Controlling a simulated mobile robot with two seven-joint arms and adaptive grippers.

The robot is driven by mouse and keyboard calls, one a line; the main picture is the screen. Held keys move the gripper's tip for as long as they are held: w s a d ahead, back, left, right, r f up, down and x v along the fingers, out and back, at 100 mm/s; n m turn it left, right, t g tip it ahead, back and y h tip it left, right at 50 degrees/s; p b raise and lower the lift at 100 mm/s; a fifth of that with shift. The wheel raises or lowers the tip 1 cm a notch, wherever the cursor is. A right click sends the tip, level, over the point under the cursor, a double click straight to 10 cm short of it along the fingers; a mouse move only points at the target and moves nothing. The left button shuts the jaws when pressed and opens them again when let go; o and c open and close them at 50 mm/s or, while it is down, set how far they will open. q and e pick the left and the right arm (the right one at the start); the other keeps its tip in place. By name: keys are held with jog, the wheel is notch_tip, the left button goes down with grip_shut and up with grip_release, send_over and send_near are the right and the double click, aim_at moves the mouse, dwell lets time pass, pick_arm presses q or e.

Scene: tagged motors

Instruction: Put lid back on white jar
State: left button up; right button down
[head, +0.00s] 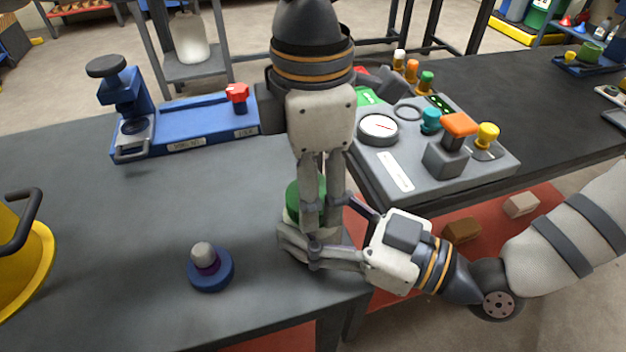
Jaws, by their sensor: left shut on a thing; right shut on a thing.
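The white jar (291,217) stands near the front right corner of the grey table, mostly hidden behind my fingers. A green lid (297,194) is right above its white body; I cannot tell whether it rests on the rim or is slightly apart. My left gripper (322,218) points down from above and is shut on the lid. My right gripper (302,238) reaches in from the right, low down, and is shut on the jar. The fingers of both grippers overlap in the picture.
A blue round piece with a grey knob (210,268) stands left of the jar. A yellow container (35,255) is at the left edge. A blue fixture (190,125) lies behind, and a grey control panel (400,165) stands behind right. The table's middle is clear.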

jog(key=shift+w, duration=0.1)
pick_arm(q)
jog(key=o, duration=0.7)
jog(key=shift+c, duration=0.2)
jog(key=shift+r, duration=2.25)
jog(key=shift+c, duration=0.3)
